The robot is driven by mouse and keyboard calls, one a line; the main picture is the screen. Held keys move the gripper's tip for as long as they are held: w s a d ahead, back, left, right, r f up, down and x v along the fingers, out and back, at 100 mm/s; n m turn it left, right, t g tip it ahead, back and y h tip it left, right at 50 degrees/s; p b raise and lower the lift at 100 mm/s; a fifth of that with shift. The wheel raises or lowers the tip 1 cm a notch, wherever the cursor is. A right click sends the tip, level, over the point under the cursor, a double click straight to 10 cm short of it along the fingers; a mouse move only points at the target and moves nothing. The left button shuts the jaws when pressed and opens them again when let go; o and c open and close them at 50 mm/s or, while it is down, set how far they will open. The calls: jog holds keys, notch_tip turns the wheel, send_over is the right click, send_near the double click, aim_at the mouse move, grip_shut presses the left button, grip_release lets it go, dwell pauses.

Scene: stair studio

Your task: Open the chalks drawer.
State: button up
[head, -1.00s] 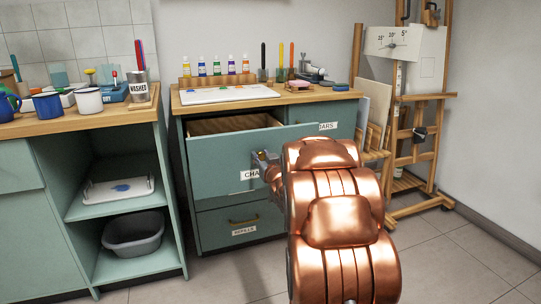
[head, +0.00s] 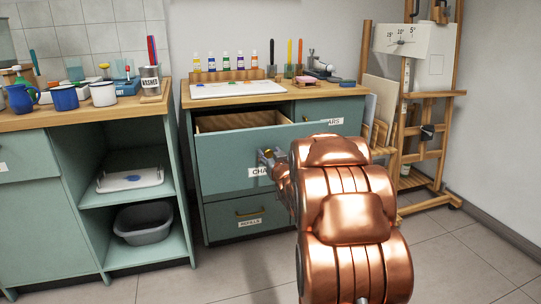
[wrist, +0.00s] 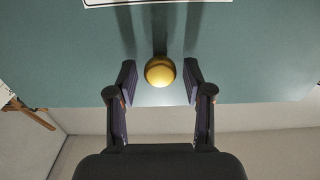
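The chalks drawer (head: 225,155) is a wide teal drawer at the upper left of the middle cabinet. It stands pulled out, with its wooden inside showing above the front. Its white label (head: 259,172) reads "CHA", the rest hidden by my arm. My gripper (head: 268,157) is at the drawer front, partly hidden by my copper arm in the head view. In the wrist view, my gripper's fingers (wrist: 159,84) are apart, one on each side of a round brass knob (wrist: 160,71). A gap shows between the knob and each finger.
A refills drawer (head: 247,215) is shut below. Another drawer (head: 330,112), label ending "ARS", is shut at right. Paint bottles (head: 226,62) and a white board (head: 238,90) are on the counter. An easel (head: 425,130) stands right. Floor (head: 450,250) is clear at lower right.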

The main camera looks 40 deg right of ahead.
jog(key=shift+s, duration=0.1)
dwell(0.3)
jog(key=v, duration=0.7)
jog(key=shift+s+a, duration=0.1)
jog(key=shift+s, duration=0.05)
dwell(0.3)
